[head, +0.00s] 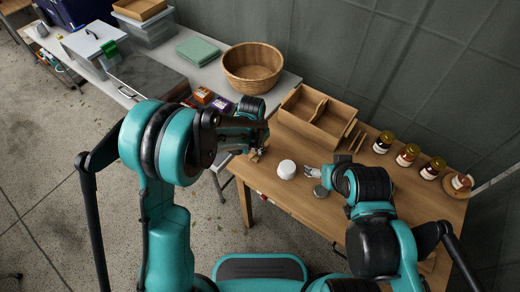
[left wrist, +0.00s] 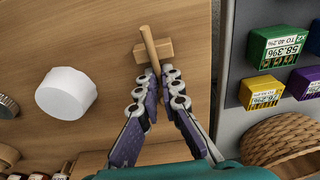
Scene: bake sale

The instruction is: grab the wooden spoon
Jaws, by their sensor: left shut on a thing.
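The wooden spoon (left wrist: 149,44) shows in the left wrist view as a thin wooden handle, running over a small wooden block (left wrist: 168,47) on the table. My left gripper (left wrist: 160,78) is shut on the near end of the handle, with its fingertips on either side. In the head view my left gripper (head: 257,140) is at the left edge of the wooden table, and the spoon is mostly hidden there. My right gripper (head: 316,177) is low over the table beside a grey-lidded jar; its fingers are too small and covered to read.
A white round container (head: 287,169) stands between the grippers. A wooden divided box (head: 316,117) and several jars (head: 407,154) line the back. A grey table (head: 292,82) adjoins at left, with a wicker basket (head: 252,68) and small coloured boxes (head: 204,95).

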